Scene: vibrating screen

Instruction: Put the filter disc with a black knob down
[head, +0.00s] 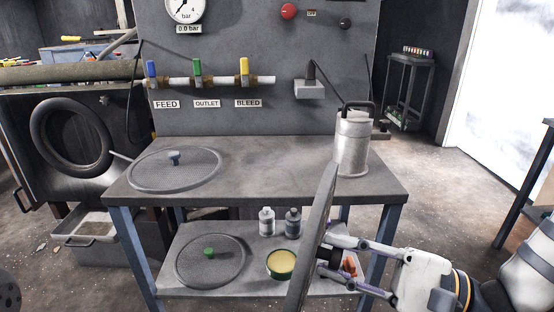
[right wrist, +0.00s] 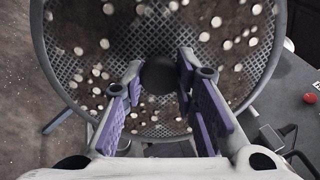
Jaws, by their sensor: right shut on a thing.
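My right gripper (head: 332,256) is shut on the black knob (right wrist: 160,75) of a round mesh filter disc (head: 314,232). In the head view the disc stands almost edge-on, tilted steeply, in front of the table's right part. In the right wrist view the disc's mesh (right wrist: 210,50) faces the camera, dotted with pale round spots, and the fingers (right wrist: 160,90) lie on both sides of the knob. A disc with a blue knob (head: 175,183) lies on the tabletop at left. A disc with a green knob (head: 208,272) lies on the lower shelf. My left gripper is out of view.
The grey table (head: 270,165) has free room in its middle. A metal canister (head: 352,145) stands at its right back. The lower shelf (head: 235,288) holds two small bottles (head: 267,221) and a yellow-topped tin (head: 281,264). A panel with coloured valves (head: 198,72) rises behind.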

